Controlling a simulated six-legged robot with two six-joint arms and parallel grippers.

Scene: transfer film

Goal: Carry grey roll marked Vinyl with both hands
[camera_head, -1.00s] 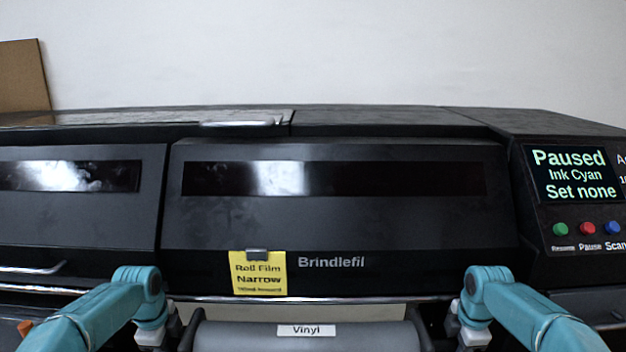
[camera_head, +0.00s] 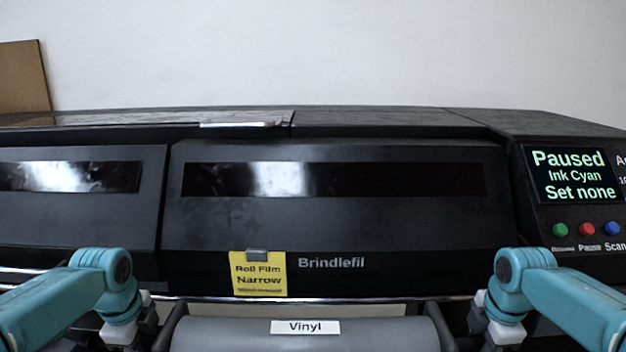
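The grey roll (camera_head: 235,335) with a white label reading Vinyl (camera_head: 305,327) lies level across the bottom middle, its lower part cut off by the frame edge. My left gripper (camera_head: 140,325) is at the left of the roll, beside its end. My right gripper (camera_head: 490,325) is at the right of the roll, beyond its end. Both show a visible gap to the roll's grey surface. The fingertips are mostly below the frame or hidden, so I cannot see whether they are open or shut.
A black printer marked Brindlefil (camera_head: 331,262) fills the view behind the roll. A yellow note reading Roll Film Narrow (camera_head: 258,275) is clipped to its front. Its screen (camera_head: 575,174) reads Paused, Ink Cyan, Set none. A brown board (camera_head: 22,77) stands at the far left.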

